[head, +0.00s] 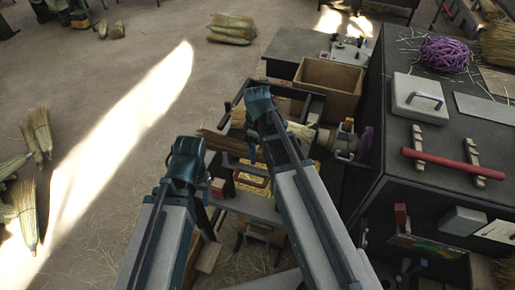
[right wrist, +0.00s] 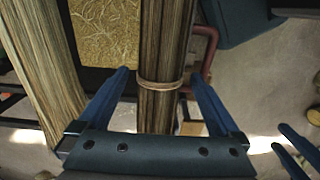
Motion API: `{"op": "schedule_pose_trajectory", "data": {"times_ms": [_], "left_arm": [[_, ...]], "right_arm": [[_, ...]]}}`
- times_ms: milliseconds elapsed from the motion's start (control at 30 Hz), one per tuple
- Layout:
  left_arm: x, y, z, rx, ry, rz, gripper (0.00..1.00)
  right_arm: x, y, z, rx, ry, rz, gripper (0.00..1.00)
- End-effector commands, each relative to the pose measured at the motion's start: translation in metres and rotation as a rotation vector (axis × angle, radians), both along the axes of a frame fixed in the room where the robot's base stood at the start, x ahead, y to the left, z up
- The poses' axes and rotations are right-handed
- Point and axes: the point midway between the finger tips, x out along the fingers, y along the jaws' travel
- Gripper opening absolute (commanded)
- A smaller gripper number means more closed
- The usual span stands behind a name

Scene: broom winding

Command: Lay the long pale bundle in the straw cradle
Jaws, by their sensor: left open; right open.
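In the right wrist view my right gripper (right wrist: 157,74) is open, its fingers either side of a tied, brownish straw bundle (right wrist: 162,40) with a pale band. A paler long bundle (right wrist: 38,75) lies to the left, outside the fingers. Between them is a yellow straw-filled patch (right wrist: 105,32), which looks like the straw cradle; it also shows in the head view (head: 252,180). In the head view my right gripper (head: 258,92) is over the bench and hides much of the bundles (head: 222,141). My left gripper (head: 187,148) is open and empty, left of the bench.
A dark workbench (head: 440,130) at right carries a purple twine ball (head: 444,54), a white lidded box (head: 417,97) and a red bar (head: 438,158). An open wooden box (head: 328,88) and a clamp-like machine (head: 343,140) stand close by. Brooms (head: 28,205) lie on the floor, left.

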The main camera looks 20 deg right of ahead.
Motion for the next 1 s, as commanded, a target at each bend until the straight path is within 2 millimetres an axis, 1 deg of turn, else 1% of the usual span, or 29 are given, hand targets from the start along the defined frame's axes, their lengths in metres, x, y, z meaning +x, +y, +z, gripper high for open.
{"op": "schedule_pose_trajectory", "data": {"times_ms": [33,700,833,1000], "left_arm": [[0.0,0.0,0.012,0.0,0.0,0.0,0.5],[0.0,0.0,0.11,-0.002,0.0,0.014,0.5],[0.0,0.0,0.121,-0.002,0.002,0.012,0.5],[0.0,0.0,0.122,-0.002,0.002,0.012,0.5]], "right_arm": [[0.0,0.0,0.012,0.0,0.0,0.0,0.99],[0.001,0.001,0.11,0.0,0.0,0.0,0.99],[0.001,0.001,0.12,0.0,0.0,0.0,0.99],[0.001,0.001,0.122,0.0,0.0,0.0,0.99]]}}
